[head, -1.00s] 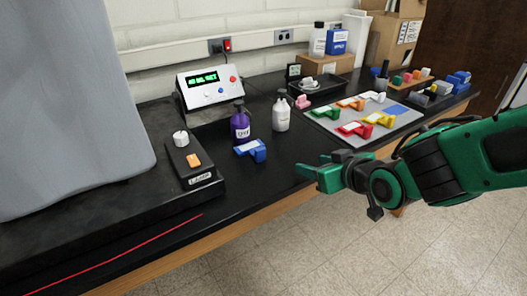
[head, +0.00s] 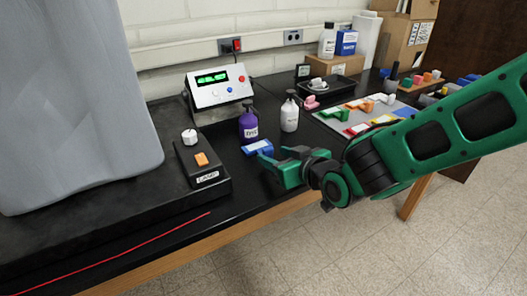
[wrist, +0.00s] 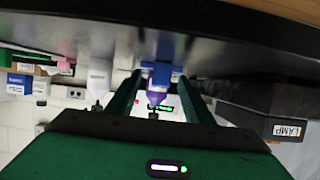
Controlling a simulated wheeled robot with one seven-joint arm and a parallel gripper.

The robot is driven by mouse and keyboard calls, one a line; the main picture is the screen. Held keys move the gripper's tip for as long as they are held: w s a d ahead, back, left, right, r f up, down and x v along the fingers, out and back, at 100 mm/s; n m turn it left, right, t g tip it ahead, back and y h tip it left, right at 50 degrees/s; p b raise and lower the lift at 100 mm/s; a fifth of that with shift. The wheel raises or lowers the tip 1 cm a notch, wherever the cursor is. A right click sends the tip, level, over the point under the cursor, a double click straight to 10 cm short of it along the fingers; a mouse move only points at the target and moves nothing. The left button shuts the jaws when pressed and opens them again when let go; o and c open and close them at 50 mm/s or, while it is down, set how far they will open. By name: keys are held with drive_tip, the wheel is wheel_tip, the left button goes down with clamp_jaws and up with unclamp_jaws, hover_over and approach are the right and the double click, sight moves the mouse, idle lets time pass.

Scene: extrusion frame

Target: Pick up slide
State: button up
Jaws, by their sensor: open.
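The slide appears to be the blue piece with a white label (head: 257,147), lying on the black bench in front of the purple bottle (head: 248,124). My gripper (head: 274,160) is open, with its fingertips close to the right of the blue piece and partly covering its right end in the head view. In the upside-down wrist view, the blue piece (wrist: 161,69) shows between the two open fingers (wrist: 160,82), with the purple bottle (wrist: 155,98) behind it. Nothing is held. I cannot tell whether a finger touches the piece.
A white bottle (head: 289,113) stands right of the purple one. The lamp control box (head: 203,176) lies to the left, and a display box (head: 220,88) stands behind. A grey board (head: 330,117) with several coloured pieces is at the right.

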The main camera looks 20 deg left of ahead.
sight(270, 153)
drive_tip(key=shift+x, duration=2.1)
drive_tip(key=shift+r, duration=0.1)
clamp_jaws()
drive_tip(key=shift+r, duration=0.1)
